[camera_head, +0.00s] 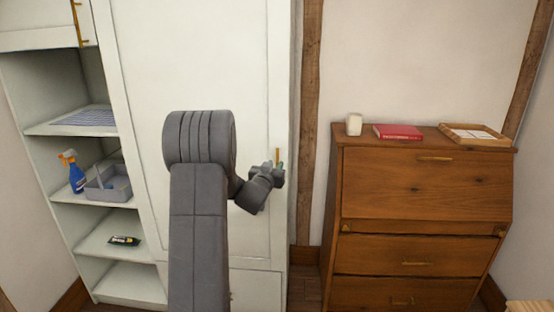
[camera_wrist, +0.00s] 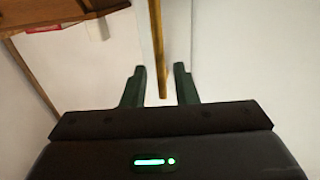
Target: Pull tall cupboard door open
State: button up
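The tall cupboard door (camera_head: 140,60) is a white panel, and it looks closed. Its upright brass handle (camera_head: 278,156) is near the door's right edge. My gripper (camera_head: 278,170) is at the handle, and my arm hides part of the door. In the wrist view, the handle (camera_wrist: 157,45) comes down between the two dark fingers of my gripper (camera_wrist: 161,80). A gap shows on each side of it, so the gripper is open and not clamped on it.
Open shelves left of the door hold a blue spray bottle (camera_head: 73,172) and a grey caddy (camera_head: 108,184). A wooden bureau (camera_head: 420,190) stands to the right, with a white cup (camera_head: 354,124), a red book (camera_head: 398,132) and a tray (camera_head: 503,138) on top.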

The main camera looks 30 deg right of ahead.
aim_at(277, 162)
jog(key=shift+p+x, duration=0.35)
jog(key=shift+x, duration=1.65)
grip_shut()
